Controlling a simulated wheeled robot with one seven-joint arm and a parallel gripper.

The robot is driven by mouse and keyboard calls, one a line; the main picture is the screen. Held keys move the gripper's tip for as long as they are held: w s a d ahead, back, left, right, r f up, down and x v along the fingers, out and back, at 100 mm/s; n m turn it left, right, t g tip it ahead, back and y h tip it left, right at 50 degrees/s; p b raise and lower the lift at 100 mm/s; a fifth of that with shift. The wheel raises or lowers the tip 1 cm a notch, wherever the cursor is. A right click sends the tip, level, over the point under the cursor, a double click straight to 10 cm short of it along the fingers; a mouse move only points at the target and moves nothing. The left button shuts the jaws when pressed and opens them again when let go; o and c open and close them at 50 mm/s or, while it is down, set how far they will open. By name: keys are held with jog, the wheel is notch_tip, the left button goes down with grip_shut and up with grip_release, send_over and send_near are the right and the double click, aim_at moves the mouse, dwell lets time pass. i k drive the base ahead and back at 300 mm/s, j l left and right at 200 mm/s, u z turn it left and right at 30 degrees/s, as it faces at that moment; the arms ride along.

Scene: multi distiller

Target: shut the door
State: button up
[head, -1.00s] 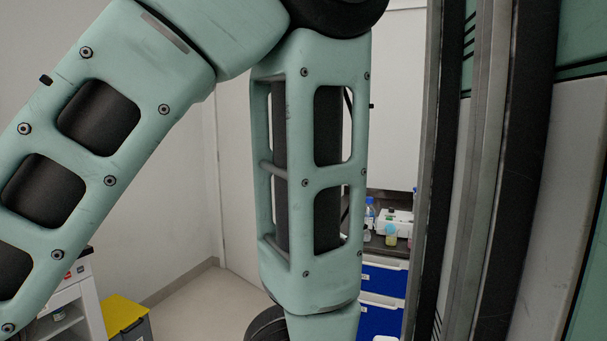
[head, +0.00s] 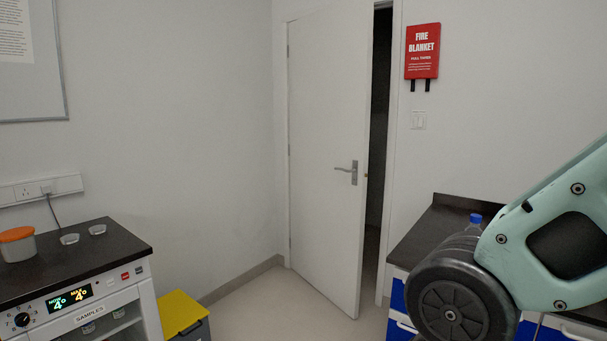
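The white door (head: 327,150) is in the middle of the head view and stands ajar. It is hinged on its left side, and a dark gap shows between its right edge and the frame (head: 393,150). A grey lever handle (head: 348,170) is near its right edge. The door's lower right corner reaches out over the floor into the room. My arm shows at the lower right, apart from the door. My gripper is outside the picture.
A sample fridge (head: 75,300) with a dark top stands at the lower left, next to a yellow-lidded bin (head: 180,314). A dark-topped bench (head: 428,232) with blue drawers stands right of the doorway. A red fire blanket box (head: 422,52) hangs above. The floor (head: 282,305) before the door is clear.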

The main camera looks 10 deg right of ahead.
aim_at(330, 51)
jog(key=i+j, duration=0.2)
jog(key=i, duration=0.35)
jog(key=i+j+z, duration=0.1)
jog(key=i, duration=0.5)
jog(key=i+j, duration=0.3)
jog(key=i, duration=0.25)
jog(key=i+j+z, duration=0.15)
jog(key=i, duration=0.4)
jog(key=i+j, duration=0.35)
jog(key=i, duration=0.2)
jog(key=i+j+z, duration=0.1)
jog(key=i+j, duration=0.2)
jog(key=i, duration=0.25)
jog(key=i+j, duration=0.35)
jog(key=i, duration=0.2)
jog(key=l+z, duration=0.05)
